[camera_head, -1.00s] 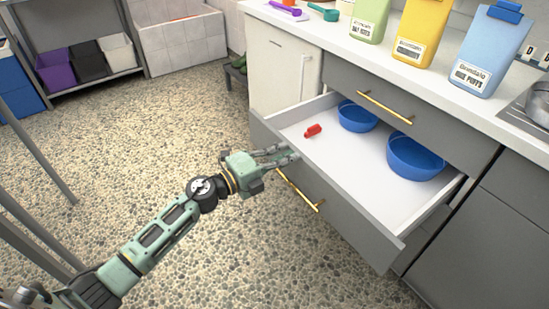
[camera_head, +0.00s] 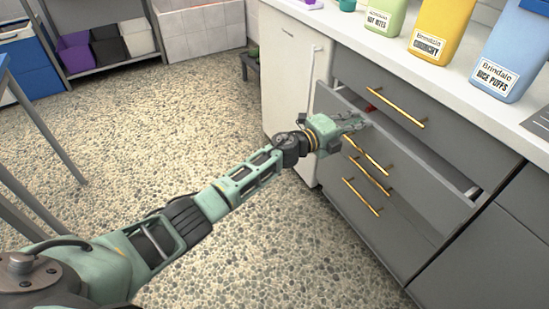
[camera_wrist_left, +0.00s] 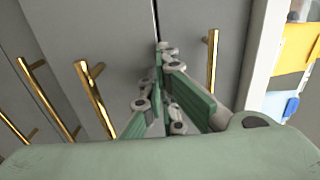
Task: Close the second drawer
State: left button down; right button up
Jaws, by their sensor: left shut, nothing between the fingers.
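The second drawer (camera_head: 425,180) has a grey front and a gold handle (camera_head: 367,155). It stands partly open, with a narrow gap below the top drawer. A bit of the red object (camera_head: 370,107) shows inside; the blue bowls are hidden. My left gripper (camera_head: 362,122) is shut and empty, with its fingers at the upper left of this drawer's front. In the left wrist view the closed fingertips (camera_wrist_left: 167,48) are by the dark seam between two drawer fronts; I cannot tell whether they touch. My right gripper is not in view.
The top drawer (camera_head: 450,122) is shut, with its gold handle (camera_head: 395,108) close to my gripper. More gold handles (camera_head: 361,197) are below. Food containers (camera_head: 440,30) stand on the white counter. A white cabinet (camera_head: 287,75) is at the left; the pebbled floor is open.

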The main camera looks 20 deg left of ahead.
pick_arm(q)
jog(key=shift+x, duration=1.4)
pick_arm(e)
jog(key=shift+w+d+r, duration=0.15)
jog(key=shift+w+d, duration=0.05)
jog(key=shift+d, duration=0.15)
